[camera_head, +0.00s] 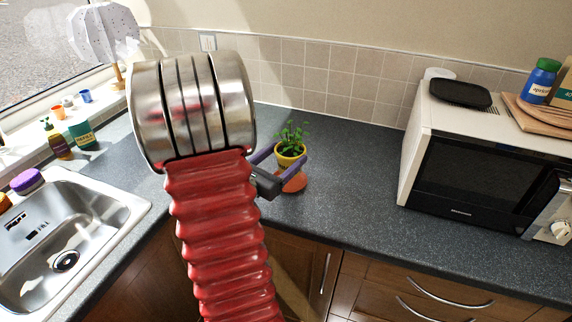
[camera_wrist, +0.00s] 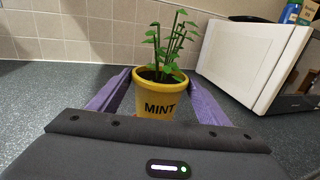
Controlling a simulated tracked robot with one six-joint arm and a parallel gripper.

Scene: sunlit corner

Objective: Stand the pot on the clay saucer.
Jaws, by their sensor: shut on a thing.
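The yellow pot (camera_head: 289,161) holds a green plant; in the wrist view the pot (camera_wrist: 158,93) reads "MINT" and looks upright. My gripper (camera_head: 287,154) is shut on it, with one purple finger on each side; the fingers also show in the wrist view. The orange-brown clay saucer (camera_head: 294,183) shows just below the pot in the head view, partly covered by the gripper. I cannot tell whether the pot touches the saucer or hangs above it.
A white microwave (camera_head: 480,150) stands to the right on the dark counter (camera_head: 350,190). A tiled wall (camera_head: 330,85) runs along the back. The counter between pot and microwave is clear.

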